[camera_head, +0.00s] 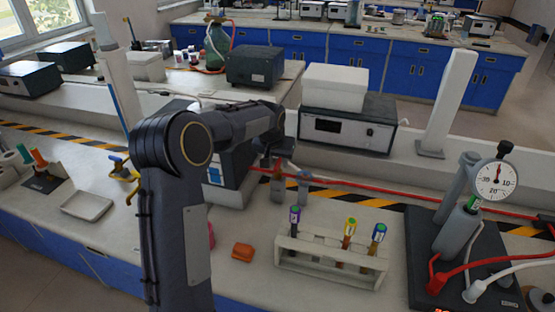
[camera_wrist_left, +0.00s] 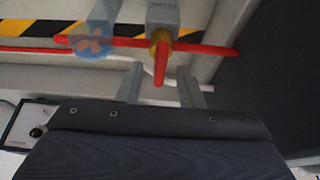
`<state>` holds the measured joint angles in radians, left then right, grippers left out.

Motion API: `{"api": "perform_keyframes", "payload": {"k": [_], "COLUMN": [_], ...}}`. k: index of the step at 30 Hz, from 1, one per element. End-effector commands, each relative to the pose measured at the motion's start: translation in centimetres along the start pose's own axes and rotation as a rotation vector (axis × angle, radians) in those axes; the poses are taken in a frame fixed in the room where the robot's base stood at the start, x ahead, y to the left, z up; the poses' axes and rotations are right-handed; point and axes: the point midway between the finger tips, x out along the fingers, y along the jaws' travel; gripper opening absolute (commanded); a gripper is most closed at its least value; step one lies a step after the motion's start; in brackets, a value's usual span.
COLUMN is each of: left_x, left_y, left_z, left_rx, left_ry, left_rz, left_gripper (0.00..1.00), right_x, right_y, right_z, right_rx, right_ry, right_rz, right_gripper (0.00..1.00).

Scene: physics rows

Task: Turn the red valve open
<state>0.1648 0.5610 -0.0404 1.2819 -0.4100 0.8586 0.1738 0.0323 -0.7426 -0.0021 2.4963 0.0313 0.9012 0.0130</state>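The red valve handle (camera_wrist_left: 160,64) shows in the left wrist view, with a brass-coloured hub on a grey post and a red bar running crosswise. My left gripper (camera_wrist_left: 160,78) is open, its two grey fingers standing apart. The handle's near arm points into the gap between them; I cannot tell whether they touch it. In the head view my left gripper (camera_head: 280,156) is over the bench, and its dark wrist hides the valve handle. Two short grey posts (camera_head: 303,186) stand just below it. My right gripper is not in view.
A blue round fitting (camera_wrist_left: 92,44) sits beside the valve. A dark box (camera_head: 229,166) stands close to my wrist. In front are a tube rack (camera_head: 330,262) and an orange block (camera_head: 243,251). A gauge (camera_head: 496,180) on a black base stands at right.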

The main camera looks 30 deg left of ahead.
Motion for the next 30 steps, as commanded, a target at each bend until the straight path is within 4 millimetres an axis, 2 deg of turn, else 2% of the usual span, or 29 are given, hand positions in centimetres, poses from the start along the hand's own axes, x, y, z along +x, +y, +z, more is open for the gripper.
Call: {"api": "perform_keyframes", "payload": {"k": [9,17,30], "left_x": [0.44,0.41,0.43], "left_y": [0.02,0.02,0.15], "left_z": [-0.02,-0.01,0.0], "left_rx": [0.0,0.0,-0.049], "left_ry": [0.001,0.001,0.001], "left_rz": [0.001,0.001,-0.02], "left_gripper": [0.34,0.01,0.0], "right_x": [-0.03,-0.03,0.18], "right_y": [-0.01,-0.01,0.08], "right_z": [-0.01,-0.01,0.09], "right_rx": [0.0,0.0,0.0], "right_ry": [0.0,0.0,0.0], "right_rz": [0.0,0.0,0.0], "right_gripper": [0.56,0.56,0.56]}}
